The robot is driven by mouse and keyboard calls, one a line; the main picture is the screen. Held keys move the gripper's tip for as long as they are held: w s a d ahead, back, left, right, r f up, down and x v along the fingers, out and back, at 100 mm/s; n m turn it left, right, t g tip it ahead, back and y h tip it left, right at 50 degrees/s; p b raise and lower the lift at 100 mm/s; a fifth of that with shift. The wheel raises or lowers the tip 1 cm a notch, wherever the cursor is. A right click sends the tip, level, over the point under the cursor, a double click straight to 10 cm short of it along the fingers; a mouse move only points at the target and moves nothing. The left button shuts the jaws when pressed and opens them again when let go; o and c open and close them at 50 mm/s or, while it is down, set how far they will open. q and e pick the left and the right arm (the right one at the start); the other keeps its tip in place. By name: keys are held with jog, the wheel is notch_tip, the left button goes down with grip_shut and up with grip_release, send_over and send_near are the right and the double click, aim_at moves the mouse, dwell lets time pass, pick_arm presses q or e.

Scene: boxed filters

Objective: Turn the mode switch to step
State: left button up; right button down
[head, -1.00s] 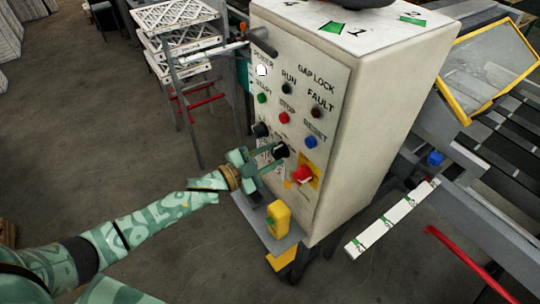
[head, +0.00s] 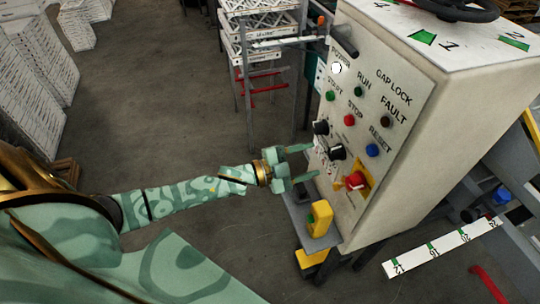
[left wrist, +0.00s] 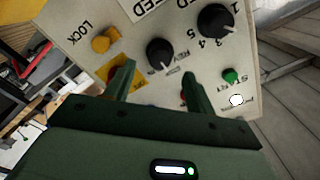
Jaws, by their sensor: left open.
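The control box's panel (head: 372,105) carries two black knobs. The lower black knob (head: 337,152) has lettering partly reading REV beside it in the left wrist view (left wrist: 159,53) and appears to be the mode switch. I cannot read which position its pointer marks. The upper black knob (head: 320,128) has a number scale in the wrist view (left wrist: 216,20). My left gripper (head: 311,161) is open and empty, its fingers pointing at the panel. In the wrist view its fingertips (left wrist: 157,72) stand on either side of the lower knob, with a visible gap to it. My right gripper is out of view.
A red stop button (head: 355,180) on a yellow plate sits close to the lower knob. A yellow LOCK knob (left wrist: 107,40) is near it. A yellow box (head: 320,217) juts out below the panel. The floor to the left is open.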

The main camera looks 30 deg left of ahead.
pick_arm(q)
jog(key=v, duration=1.1)
